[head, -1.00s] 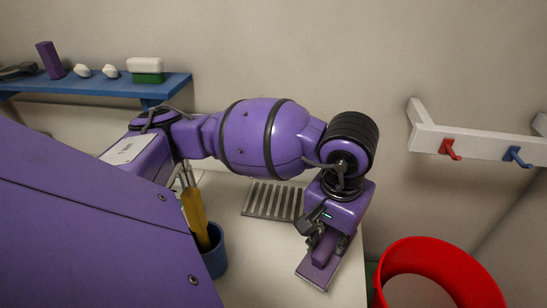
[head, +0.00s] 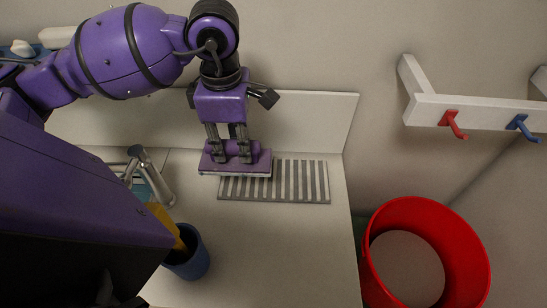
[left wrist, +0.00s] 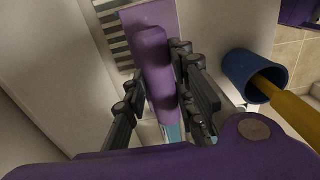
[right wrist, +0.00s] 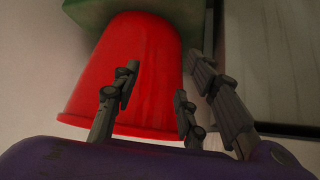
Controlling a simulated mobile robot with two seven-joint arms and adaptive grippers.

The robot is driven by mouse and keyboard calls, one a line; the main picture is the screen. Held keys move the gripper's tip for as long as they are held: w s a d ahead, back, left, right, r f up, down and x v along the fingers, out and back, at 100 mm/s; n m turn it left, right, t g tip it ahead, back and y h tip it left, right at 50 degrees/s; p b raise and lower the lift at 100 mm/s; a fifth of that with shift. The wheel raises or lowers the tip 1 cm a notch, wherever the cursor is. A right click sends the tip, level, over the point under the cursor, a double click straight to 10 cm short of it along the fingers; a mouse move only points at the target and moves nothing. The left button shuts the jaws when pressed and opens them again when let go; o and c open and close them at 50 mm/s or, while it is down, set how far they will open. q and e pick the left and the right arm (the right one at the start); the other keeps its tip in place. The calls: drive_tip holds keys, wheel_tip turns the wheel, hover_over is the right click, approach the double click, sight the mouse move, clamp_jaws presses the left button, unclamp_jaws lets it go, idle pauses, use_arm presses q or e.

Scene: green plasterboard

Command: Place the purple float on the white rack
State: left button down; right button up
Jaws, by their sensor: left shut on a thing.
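The purple float (head: 213,166) is a flat plate with a raised purple handle. My left gripper (head: 229,157) is shut on the handle, which also shows between its fingers in the left wrist view (left wrist: 154,70). The white rack (head: 310,183), flat and slatted with pale and grey stripes, lies on the counter. The float looks level and covers the rack's upper left part in the head view. I cannot tell whether they touch. My right gripper (right wrist: 165,85) is open and empty in the right wrist view.
A blue cup (head: 191,259) with a yellow-handled tool stands at the counter's left, near a metal tap (head: 152,178). A red bucket (head: 470,250) is off the counter's right edge. A white wall rail (head: 430,108) carries red and blue hooks. The counter's front is clear.

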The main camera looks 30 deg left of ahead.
use_arm(q)
drive_tip(key=w+d+f, duration=0.1)
drive_tip(key=w+f, duration=0.2)
drive_tip(key=f, duration=0.1)
drive_tip(key=w+d+f, duration=0.1)
drive_tip(key=w+f, duration=0.3)
drive_tip(key=w+d+f, duration=0.2)
drive_tip(key=w+f, duration=0.2)
drive_tip(key=shift+w, duration=0.1)
use_arm(e)
drive_tip(key=shift+w+a+r, duration=0.2)
drive_tip(key=shift+w+r, duration=0.2)
drive_tip(key=shift+w, duration=0.1)
drive_tip(key=shift+s, duration=0.1)
use_arm(q)
drive_tip(key=shift+f, duration=0.1)
drive_tip(key=c, duration=1.9)
unclamp_jaws()
drive_tip(key=shift+f, duration=0.15)
drive_tip(key=o, duration=0.4)
drive_tip(key=shift+o, duration=0.2)
use_arm(e)
drive_tip(key=shift+s+d+f, duration=0.3)
drive_tip(key=shift+s+d, duration=0.05)
drive_tip(key=shift+s, duration=0.2)
